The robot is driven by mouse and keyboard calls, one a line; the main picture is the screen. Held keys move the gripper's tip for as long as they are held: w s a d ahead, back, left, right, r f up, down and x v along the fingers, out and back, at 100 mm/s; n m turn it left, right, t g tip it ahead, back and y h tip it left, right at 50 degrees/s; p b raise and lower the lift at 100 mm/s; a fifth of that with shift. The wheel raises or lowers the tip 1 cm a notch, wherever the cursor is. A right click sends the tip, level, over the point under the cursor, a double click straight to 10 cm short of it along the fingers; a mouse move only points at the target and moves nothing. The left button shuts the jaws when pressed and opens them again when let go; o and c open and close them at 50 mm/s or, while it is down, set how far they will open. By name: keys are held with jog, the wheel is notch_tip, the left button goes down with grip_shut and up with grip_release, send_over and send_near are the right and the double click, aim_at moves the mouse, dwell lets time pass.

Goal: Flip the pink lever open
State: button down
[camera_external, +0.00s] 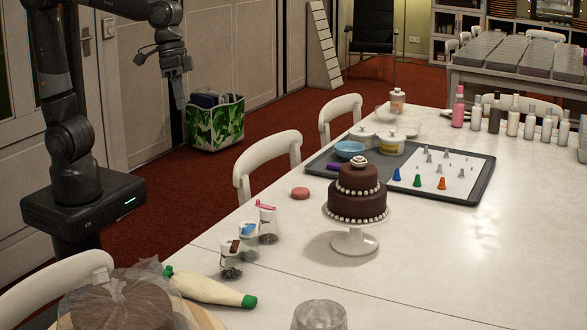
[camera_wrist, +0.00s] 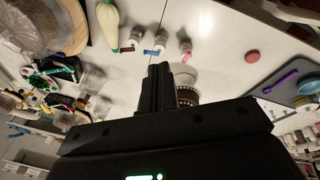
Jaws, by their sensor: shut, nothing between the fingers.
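A small glass jar with a pink lever (camera_external: 266,205) on its white top stands on the white table, at the back of a row of three jars. The pink lever also shows in the wrist view (camera_wrist: 186,56), just beyond and right of my fingertips. Whether the lever is up or down is too small to tell. Beside it stand a jar with a blue lever (camera_external: 248,229) and a jar with a brown lever (camera_external: 233,246). My gripper (camera_external: 180,103) is raised high, left of the table and well apart from the jars. Its fingers (camera_wrist: 158,68) are shut together and empty.
A chocolate cake (camera_external: 358,190) on a white stand is right of the jars. A pink disc (camera_external: 300,193) lies behind them; a piping bag (camera_external: 210,288) lies in front. A dark tray (camera_external: 470,185) lies further back.

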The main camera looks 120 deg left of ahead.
jog(key=w+a+f+n+g+h, duration=0.1)
jog(key=w+a+f+n+h, duration=0.1)
jog(key=w+a+f+n, duration=0.3)
jog(key=w+a+f+n+g+h, duration=0.1)
jog(key=w+a+f+n, duration=0.4)
jog(key=w+a+f, duration=0.6)
jog(key=a+g, duration=0.1)
jog(key=a, duration=0.4)
jog(key=shift+w+a+f+h, duration=0.15)
jog(key=shift+f+h, duration=0.2)
jog(key=shift+h, duration=0.05)
jog(key=s+d+f, duration=0.1)
jog(key=d+f, duration=0.6)
jog(key=f, duration=0.2)
jog(key=shift+d+f, duration=0.15)
jog(key=shift+d, duration=0.2)
